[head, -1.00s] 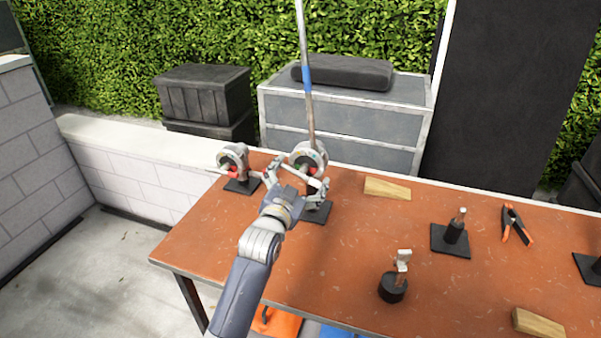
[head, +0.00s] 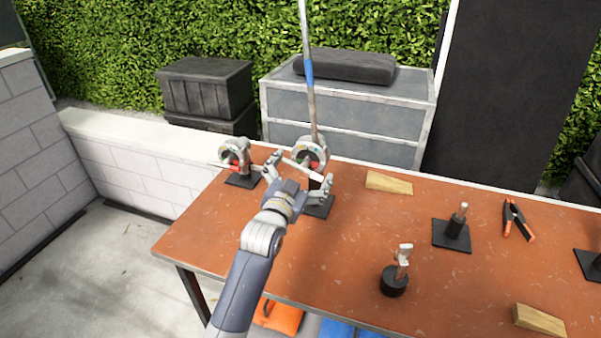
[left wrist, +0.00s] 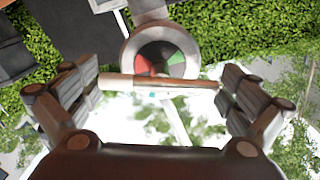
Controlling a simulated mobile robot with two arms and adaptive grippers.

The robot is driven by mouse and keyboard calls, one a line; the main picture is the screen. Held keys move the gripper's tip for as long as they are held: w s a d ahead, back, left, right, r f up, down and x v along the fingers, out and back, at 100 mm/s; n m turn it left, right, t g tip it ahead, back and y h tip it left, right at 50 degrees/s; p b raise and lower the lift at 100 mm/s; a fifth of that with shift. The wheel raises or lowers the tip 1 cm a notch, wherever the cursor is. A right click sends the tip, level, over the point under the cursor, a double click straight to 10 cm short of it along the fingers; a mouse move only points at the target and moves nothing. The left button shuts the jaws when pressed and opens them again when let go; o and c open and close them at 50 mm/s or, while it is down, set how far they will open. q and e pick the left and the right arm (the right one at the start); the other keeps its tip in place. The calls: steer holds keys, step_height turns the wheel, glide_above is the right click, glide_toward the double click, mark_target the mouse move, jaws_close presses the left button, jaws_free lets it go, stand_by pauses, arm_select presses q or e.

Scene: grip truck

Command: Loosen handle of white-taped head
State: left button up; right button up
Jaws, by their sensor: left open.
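Two grey grip heads on black stands are on the table in the head view: one at the left (head: 235,152) and one at the middle (head: 314,149) carrying a tall rod. My open left gripper (head: 299,178) is at the middle head. In the left wrist view, a round head (left wrist: 160,48) with red and green on its face is in front of my open fingers. Its pale and brown handle (left wrist: 150,82) lies crosswise between the fingertips, close to both. I cannot tell whether they touch it. White tape cannot be made out for certain. My right gripper is out of view.
The rod (head: 310,105) has a blue band and rises out of the picture. On the orange-brown table (head: 330,260) are wooden wedges (head: 389,183), a black-and-orange clamp (head: 517,220) and small black-based stands (head: 452,230).

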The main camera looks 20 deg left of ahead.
arm_select(q)
steer(key=s, duration=1.2)
steer(key=shift+a, duration=0.2)
